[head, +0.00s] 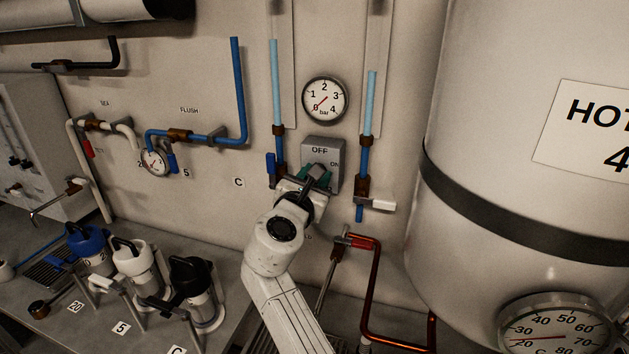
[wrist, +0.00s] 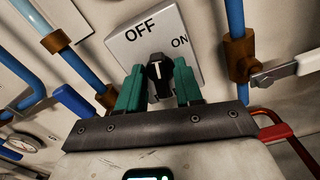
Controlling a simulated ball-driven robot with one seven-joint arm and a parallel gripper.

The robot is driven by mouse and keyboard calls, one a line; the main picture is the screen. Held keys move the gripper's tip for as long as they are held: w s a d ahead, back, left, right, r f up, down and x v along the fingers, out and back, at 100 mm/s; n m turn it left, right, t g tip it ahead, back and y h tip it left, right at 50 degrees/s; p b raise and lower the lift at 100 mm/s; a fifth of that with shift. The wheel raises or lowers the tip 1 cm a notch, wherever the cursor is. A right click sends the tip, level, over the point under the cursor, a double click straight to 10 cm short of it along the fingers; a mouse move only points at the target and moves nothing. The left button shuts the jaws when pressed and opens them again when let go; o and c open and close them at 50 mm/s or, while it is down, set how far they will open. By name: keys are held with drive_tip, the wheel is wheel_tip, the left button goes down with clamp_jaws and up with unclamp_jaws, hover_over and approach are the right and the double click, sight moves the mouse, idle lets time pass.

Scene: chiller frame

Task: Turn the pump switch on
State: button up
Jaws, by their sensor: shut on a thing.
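The pump switch is a grey box (head: 316,154) on the wall, marked OFF at its top and ON at its right. It also shows in the wrist view (wrist: 123,45), where its black knob (wrist: 157,68) bears a white pointer mark. The mark points roughly up in that view, between the OFF and ON labels. My gripper (head: 318,177) is at the box, with a green finger on each side of the knob, shut on it. In the head view my gripper hides most of the knob. The fingers also show in the wrist view (wrist: 159,88).
Blue pipes with valves flank the box; a blue lever (head: 270,164) is at the left and a white lever (head: 382,204) at the right. A round gauge (head: 324,100) hangs above. A copper pipe (head: 375,290) and a large white tank (head: 520,160) stand to the right.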

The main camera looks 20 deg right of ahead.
drive_tip(key=m+b, duration=0.2)
drive_tip(key=m, duration=0.2)
drive_tip(key=m+b, duration=0.3)
drive_tip(key=m, duration=0.1)
drive_tip(key=f+m+b, duration=0.1)
drive_tip(key=m+b, duration=0.2)
drive_tip(key=shift+s+d+m, duration=0.1)
drive_tip(key=shift+s+m, duration=0.05)
drive_tip(key=shift+m, duration=0.25)
drive_tip(key=shift+r+m+b, duration=0.1)
drive_tip(key=shift+m+b, duration=0.95)
drive_tip(key=shift+m, duration=0.45)
clamp_jaws()
drive_tip(key=shift+d, duration=0.1)
drive_tip(key=o, duration=0.7)
unclamp_jaws()
drive_tip(key=shift+r, duration=0.15)
drive_tip(key=b+v, duration=0.1)
drive_tip(key=v, duration=0.9)
drive_tip(key=shift+s+a, duration=0.25)
drive_tip(key=shift+s, duration=0.05)
